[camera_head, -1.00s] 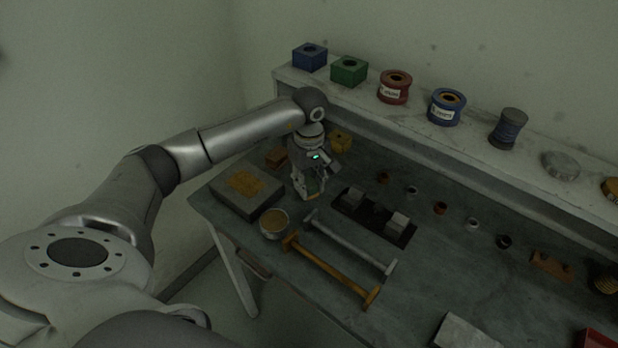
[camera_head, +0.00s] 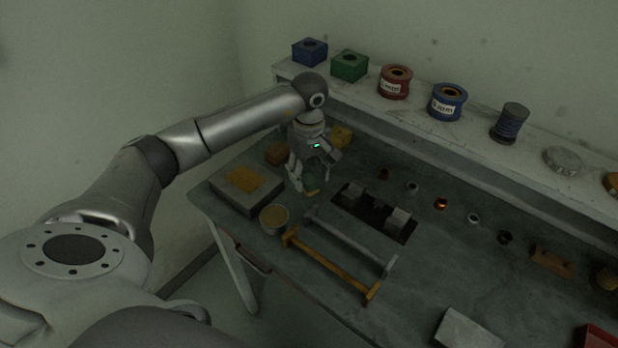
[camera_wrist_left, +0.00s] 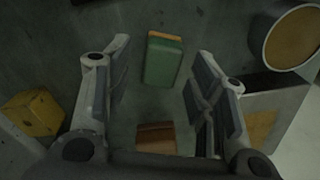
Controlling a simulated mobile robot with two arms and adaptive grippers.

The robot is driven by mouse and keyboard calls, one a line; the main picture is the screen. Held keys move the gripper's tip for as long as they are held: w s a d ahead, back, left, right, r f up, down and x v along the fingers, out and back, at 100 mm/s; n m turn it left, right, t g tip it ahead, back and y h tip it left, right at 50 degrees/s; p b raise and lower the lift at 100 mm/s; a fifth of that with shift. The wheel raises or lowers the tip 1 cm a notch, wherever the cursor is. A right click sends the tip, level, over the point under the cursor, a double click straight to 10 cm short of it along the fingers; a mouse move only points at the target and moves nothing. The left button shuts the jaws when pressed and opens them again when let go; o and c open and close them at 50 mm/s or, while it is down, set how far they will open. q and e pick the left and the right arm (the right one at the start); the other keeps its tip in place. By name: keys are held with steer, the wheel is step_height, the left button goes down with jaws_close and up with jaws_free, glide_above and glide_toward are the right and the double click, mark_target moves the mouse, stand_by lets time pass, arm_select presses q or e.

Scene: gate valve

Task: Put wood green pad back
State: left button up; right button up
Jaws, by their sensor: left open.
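A green pad with an orange-tan wooden edge (camera_head: 311,187) lies on the workbench. It shows clearly in the left wrist view (camera_wrist_left: 163,62), flat on the grey bench top. My left gripper (camera_head: 311,180) is above it with its fingers apart. In the left wrist view the pad lies between and beyond the open fingers (camera_wrist_left: 163,68), with no finger seen touching it. A brown wooden block (camera_head: 277,153) lies behind the gripper; it also shows in the wrist view (camera_wrist_left: 155,138). My right gripper is not in view.
A yellow block (camera_head: 341,136) stands right of the gripper. A grey slab with a tan patch (camera_head: 218,189), a round tin (camera_head: 274,218), a dark tray (camera_head: 348,211) and two long handled bars, grey (camera_head: 350,241) and yellow (camera_head: 330,265), surround the area. A shelf (camera_head: 400,113) runs behind.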

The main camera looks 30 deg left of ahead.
mark_target(309, 178)
arm_select(q)
step_height(309, 178, up, 10)
steer(key=b, duration=0.2)
steer(key=shift+r, duration=0.2)
stand_by(0.3)
